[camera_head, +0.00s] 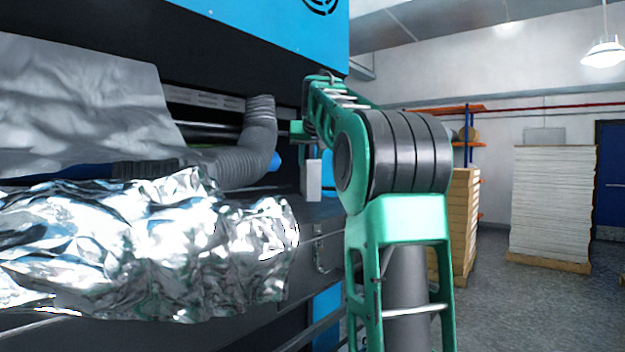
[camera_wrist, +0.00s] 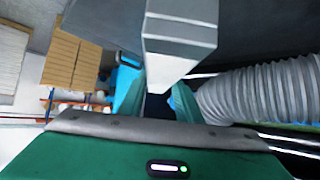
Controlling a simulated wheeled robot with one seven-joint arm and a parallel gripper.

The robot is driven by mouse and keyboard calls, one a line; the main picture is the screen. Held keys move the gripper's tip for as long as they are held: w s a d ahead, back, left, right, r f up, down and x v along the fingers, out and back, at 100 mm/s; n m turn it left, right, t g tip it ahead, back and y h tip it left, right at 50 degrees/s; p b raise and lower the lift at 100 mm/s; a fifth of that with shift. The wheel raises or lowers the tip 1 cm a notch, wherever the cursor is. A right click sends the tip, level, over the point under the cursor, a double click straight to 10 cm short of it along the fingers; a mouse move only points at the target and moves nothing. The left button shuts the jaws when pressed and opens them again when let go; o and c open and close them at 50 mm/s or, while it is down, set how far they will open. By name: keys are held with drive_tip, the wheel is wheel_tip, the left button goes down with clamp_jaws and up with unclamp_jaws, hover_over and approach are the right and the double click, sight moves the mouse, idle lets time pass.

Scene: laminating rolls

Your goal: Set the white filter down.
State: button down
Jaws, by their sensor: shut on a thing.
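The white filter, a small pale grey-white block, hangs upright below the end of my arm in the head view (camera_head: 313,181). In the wrist view it shows large at the top centre (camera_wrist: 180,32), with its narrowing end between the green fingers. My gripper (camera_wrist: 158,103) is shut on it. The head view mostly hides the fingers behind my arm. The filter's lower end is close to the dark machine ledge (camera_head: 330,210); I cannot tell whether it touches.
A ribbed grey hose (camera_head: 250,150) curves close to the left of the filter and shows at right in the wrist view (camera_wrist: 262,93). Crumpled silver foil (camera_head: 150,250) covers the machine's front left. Stacked boards (camera_head: 552,205) stand far right on the open floor.

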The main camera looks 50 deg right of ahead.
sight(311, 171)
drive_tip(key=shift+s+d+f, duration=0.25)
drive_tip(key=shift+s+f, duration=0.35)
drive_tip(key=shift+s, duration=0.3)
drive_tip(key=shift+f, duration=1.95)
drive_tip(key=c, duration=1.3)
unclamp_jaws()
drive_tip(key=v, duration=1)
drive_tip(key=shift+s+a+r, duration=0.15)
drive_tip(key=shift+a+r, duration=0.1)
drive_tip(key=shift+s+a+r, duration=0.3)
drive_tip(key=shift+s, duration=0.15)
